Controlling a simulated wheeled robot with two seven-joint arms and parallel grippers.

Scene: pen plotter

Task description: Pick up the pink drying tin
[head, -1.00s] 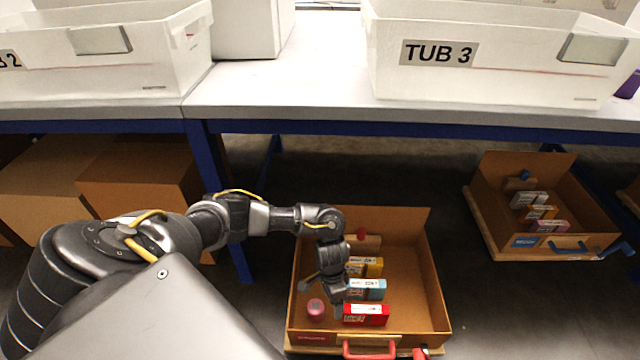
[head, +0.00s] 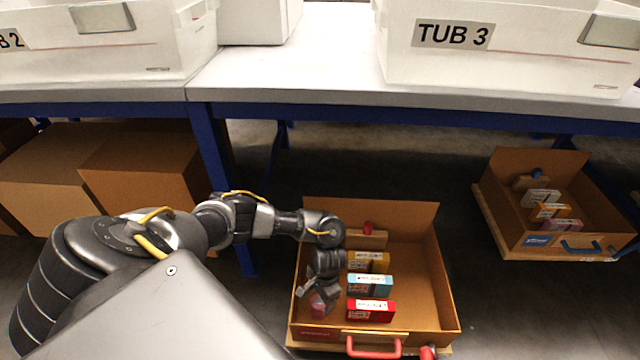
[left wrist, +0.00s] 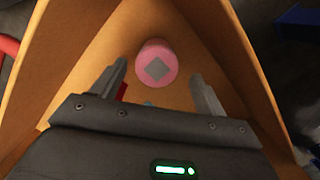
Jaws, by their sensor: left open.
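The pink drying tin (left wrist: 157,62) stands in the front left corner of an open brown case with a red handle. It is round, with a grey diamond on its lid. In the head view the tin (head: 319,306) is partly hidden by my left gripper (head: 318,296). My left gripper also shows in the left wrist view (left wrist: 162,82), open and empty, its fingers pointing toward the tin. The tin shows just beyond and between the fingertips, apart from them. My right gripper is in neither view.
The case (head: 420,290) also holds a red box (head: 371,310), a teal box (head: 370,285) and a yellow box (head: 368,262). A second open case (head: 590,215) with a blue handle stands to the right. The table edge (head: 420,110) is above and behind.

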